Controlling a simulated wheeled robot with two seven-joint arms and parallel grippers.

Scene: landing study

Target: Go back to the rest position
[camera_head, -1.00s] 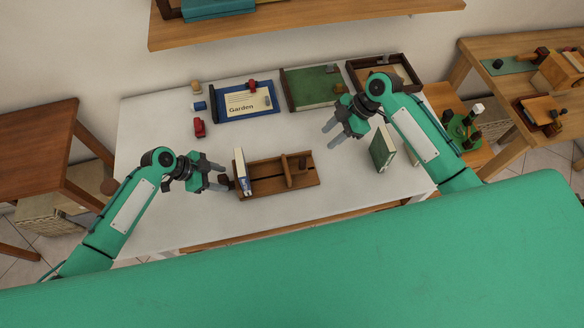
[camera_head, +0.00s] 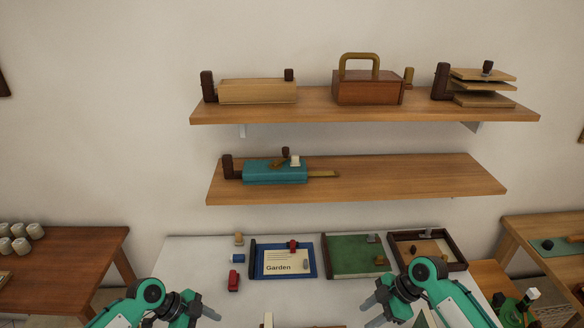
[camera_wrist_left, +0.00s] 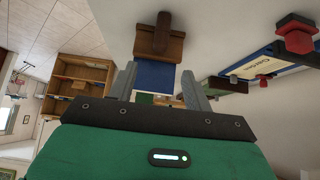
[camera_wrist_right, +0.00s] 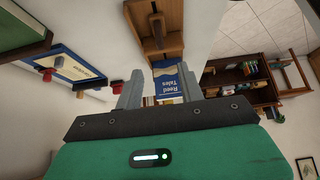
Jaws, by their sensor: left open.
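My left gripper (camera_head: 196,312) is low in the head view, above the white table (camera_head: 200,262). Its fingers (camera_wrist_left: 158,88) stand apart with nothing between them in the left wrist view. My right gripper (camera_head: 370,308) is over the right part of the table, its fingers (camera_wrist_right: 160,90) also apart and empty. Beyond the fingers, a wooden book rack (camera_wrist_right: 160,45) shows with a blue book (camera_wrist_right: 168,80) reading "Reef Tales". The rack also shows in the left wrist view (camera_wrist_left: 160,42). In the head view the rack is mostly cut off at the bottom edge.
A blue "Garden" board (camera_head: 284,274), a green board (camera_head: 352,268) and a dark-framed tray (camera_head: 428,266) lie along the table's back. A red object (camera_head: 233,281) lies at left. Two wall shelves (camera_head: 365,104) (camera_head: 400,180) hang above. Side tables stand left (camera_head: 75,262) and right (camera_head: 540,230).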

